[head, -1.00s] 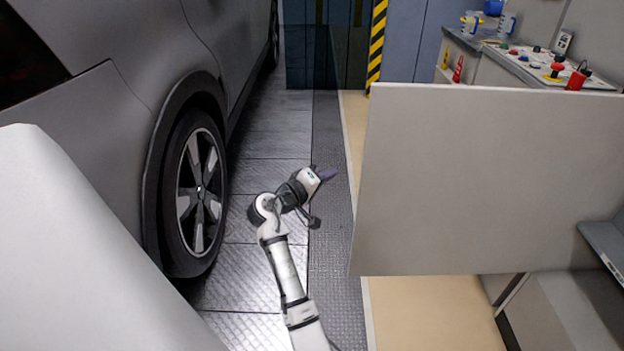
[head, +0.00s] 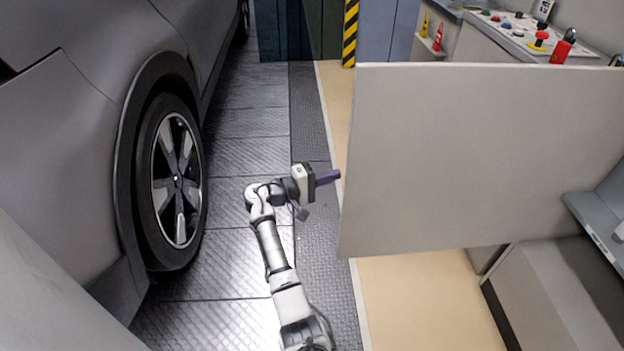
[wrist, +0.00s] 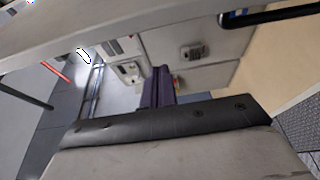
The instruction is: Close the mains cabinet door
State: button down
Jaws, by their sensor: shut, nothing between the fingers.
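The mains cabinet door (head: 480,155) is a large pale grey panel that stands open, swung out across the right half of the head view. Its free edge is on the left, near the walkway. My gripper (head: 338,175) is shut and empty, with purple fingers pointing right. In the head view the fingertips lie just left of the door's free edge; I cannot tell whether they touch it. In the wrist view the purple fingers (wrist: 160,85) show beyond the dark gripper body. A pale panel edge crosses the top of that view, perhaps the door.
A grey car (head: 80,100) with its wheel (head: 176,180) stands left of my arm. A worktop with coloured knobs (head: 520,30) is behind the door. A grey shelf (head: 600,225) is at the right. A striped post (head: 350,35) stands at the back. The walkway (head: 250,150) is clear.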

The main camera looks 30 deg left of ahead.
jog(key=shift+s+d+p, duration=0.75)
jog(key=shift+s+d, duration=0.6)
